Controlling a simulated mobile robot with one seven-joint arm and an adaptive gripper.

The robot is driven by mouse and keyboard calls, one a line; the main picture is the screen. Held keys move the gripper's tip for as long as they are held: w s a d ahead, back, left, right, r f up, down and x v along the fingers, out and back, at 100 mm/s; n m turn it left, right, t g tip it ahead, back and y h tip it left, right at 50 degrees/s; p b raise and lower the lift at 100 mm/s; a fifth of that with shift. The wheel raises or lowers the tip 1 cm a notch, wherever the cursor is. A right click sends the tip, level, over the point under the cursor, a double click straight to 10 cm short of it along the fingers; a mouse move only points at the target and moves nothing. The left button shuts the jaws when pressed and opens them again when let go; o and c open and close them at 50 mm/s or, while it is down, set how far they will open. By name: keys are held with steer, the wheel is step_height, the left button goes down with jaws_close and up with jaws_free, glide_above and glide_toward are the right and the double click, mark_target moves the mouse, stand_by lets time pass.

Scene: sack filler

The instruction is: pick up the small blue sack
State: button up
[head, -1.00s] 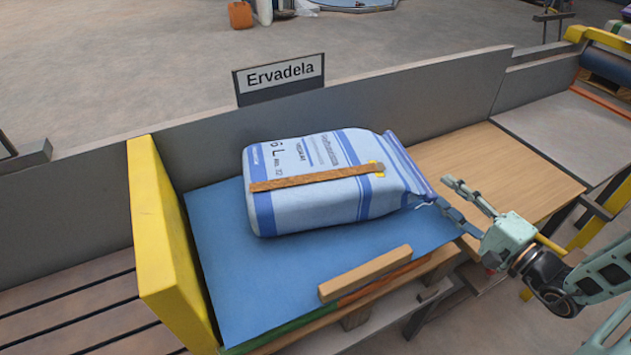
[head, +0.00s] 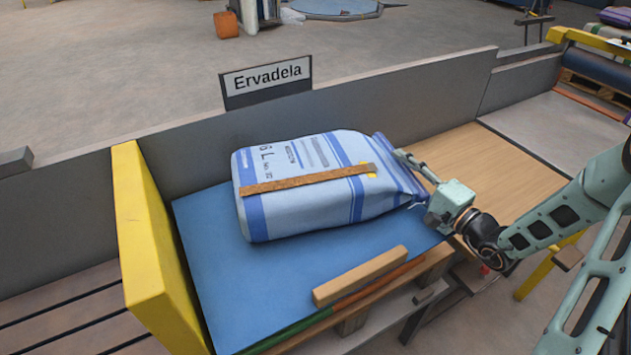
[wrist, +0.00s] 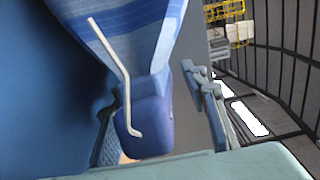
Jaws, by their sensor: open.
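The small blue sack (head: 305,215), pale blue with darker blue stripes and printing, lies on its side on a blue sheet (head: 215,285). A brown strip (head: 300,182) lies across its top. Its gathered end points right, towards my gripper (head: 410,182). My gripper is open, its fingers on either side of that end. In the wrist view the darker blue end of the sack (wrist: 145,125) sits between the fingers, with a gap to the right finger. A pale bent cord or rod (wrist: 122,75) lies in front of it. Part of the far finger is hidden in the head view.
A yellow board (head: 155,255) stands at the left edge of the sheet. A wooden block (head: 360,277) lies near the front edge. A grey wall with an "Ervadela" sign (head: 266,80) runs behind. A bare wooden surface (head: 475,160) lies to the right.

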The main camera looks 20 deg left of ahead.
steer(key=shift+w, duration=0.1)
jaws_close()
stand_by(0.4)
steer(key=shift+a+r, duration=0.1)
